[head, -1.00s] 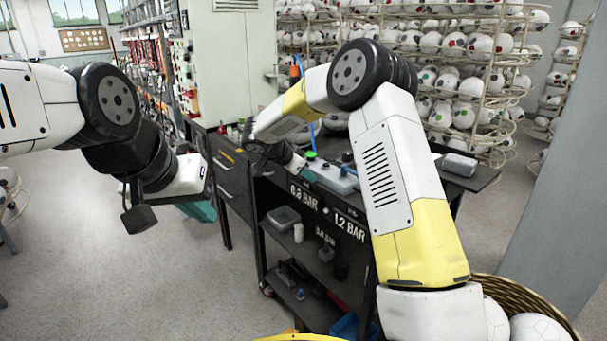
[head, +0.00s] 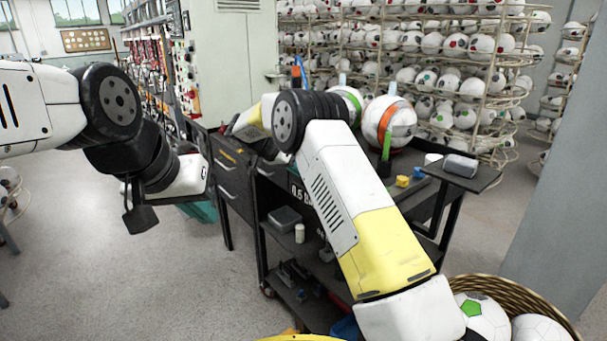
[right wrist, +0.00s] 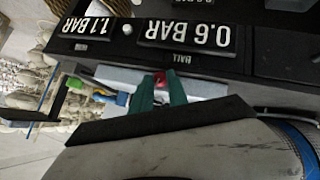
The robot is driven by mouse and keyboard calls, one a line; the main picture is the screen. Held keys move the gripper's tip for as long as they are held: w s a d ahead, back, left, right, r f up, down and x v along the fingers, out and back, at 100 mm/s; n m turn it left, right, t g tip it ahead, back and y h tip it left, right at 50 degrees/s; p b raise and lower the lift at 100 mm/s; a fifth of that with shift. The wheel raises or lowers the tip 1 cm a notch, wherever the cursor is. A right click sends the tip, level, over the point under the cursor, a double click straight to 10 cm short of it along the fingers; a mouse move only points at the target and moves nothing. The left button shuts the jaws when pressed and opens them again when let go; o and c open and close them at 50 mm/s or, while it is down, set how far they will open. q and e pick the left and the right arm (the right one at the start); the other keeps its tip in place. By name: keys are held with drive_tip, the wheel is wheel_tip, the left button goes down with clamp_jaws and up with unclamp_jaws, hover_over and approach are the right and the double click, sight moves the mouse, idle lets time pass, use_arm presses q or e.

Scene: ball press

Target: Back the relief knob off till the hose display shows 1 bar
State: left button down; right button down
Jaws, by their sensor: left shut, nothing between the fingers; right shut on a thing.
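In the right wrist view my right gripper (right wrist: 161,98) has its green fingers closed on a small red knob (right wrist: 159,77) at a pale panel; I take this for the relief knob, mostly hidden between the fingertips. Two upside-down displays sit above it. One reads 0.6 BAR (right wrist: 187,33), with a BALL label beside it; the other reads 1.1 BAR (right wrist: 90,27), which I take for the hose display. My left gripper (head: 140,217) is shut and empty, away from the bench.
Two balls, one with orange bands (head: 388,122), rest on the dark bench. Yellow and blue blocks (head: 403,181) and a grey box (head: 460,165) are towards its right end. A wicker basket of balls (head: 465,288) stands at lower right.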

drive_tip(key=shift+w+a+g+h, duration=0.1)
drive_tip(key=shift+g+h, duration=0.2)
idle(0.4)
drive_tip(key=c, duration=1.3)
unclamp_jaws()
drive_tip(key=v, duration=0.7)
drive_tip(key=shift+a+r, duration=0.2)
drive_tip(key=shift+a, duration=0.1)
